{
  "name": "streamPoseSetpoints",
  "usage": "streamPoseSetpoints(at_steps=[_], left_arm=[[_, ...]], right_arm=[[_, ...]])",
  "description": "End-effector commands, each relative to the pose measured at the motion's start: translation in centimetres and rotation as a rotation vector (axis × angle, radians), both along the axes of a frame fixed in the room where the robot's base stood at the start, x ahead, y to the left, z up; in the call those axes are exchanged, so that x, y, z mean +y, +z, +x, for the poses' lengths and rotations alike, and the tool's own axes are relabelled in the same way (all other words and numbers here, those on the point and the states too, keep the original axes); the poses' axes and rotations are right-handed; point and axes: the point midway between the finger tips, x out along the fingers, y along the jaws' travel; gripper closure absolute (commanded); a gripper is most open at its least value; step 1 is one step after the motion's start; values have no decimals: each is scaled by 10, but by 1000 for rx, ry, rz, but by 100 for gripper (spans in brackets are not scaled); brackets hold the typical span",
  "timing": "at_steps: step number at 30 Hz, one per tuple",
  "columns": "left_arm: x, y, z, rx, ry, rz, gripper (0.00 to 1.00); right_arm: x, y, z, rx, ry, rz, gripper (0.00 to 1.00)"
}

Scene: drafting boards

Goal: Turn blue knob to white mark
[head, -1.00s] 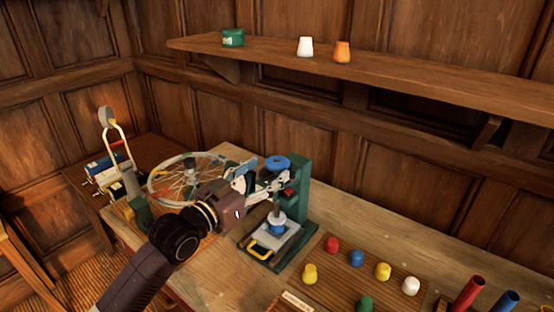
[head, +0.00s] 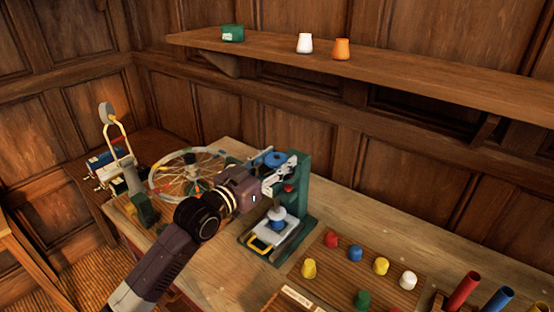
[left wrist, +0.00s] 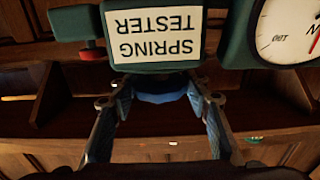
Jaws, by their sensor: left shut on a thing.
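The green spring tester (head: 303,195) stands on the bench, with a blue knob (head: 275,158) at its top. In the left wrist view the tester appears upside down, with its "SPRING TESTER" label (left wrist: 155,36) and part of a dial (left wrist: 288,30). The blue knob (left wrist: 160,92) shows there below the label, between the finger ends. My left gripper (head: 281,174) is at the tester's top, shut on the blue knob from its near left side. I cannot make out a white mark. My right gripper is not in view.
A spoked wheel (head: 188,172) is left of the tester, behind my left arm. A wall shelf (head: 400,67) runs above the bench.

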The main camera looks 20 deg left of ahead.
Motion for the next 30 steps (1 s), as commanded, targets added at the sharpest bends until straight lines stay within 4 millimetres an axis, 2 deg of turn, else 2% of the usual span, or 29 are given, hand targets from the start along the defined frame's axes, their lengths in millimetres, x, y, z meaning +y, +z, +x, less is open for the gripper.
streamPoseSetpoints(at_steps=[3,8,18,30], left_arm=[[0,0,0,0,0,0,80],[-1,2,0,-1,15,-3,80],[-2,5,1,-4,150,-9,81],[0,3,0,-4,269,-3,80]], right_arm=[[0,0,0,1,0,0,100],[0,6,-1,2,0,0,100],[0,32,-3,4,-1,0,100],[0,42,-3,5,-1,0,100]])
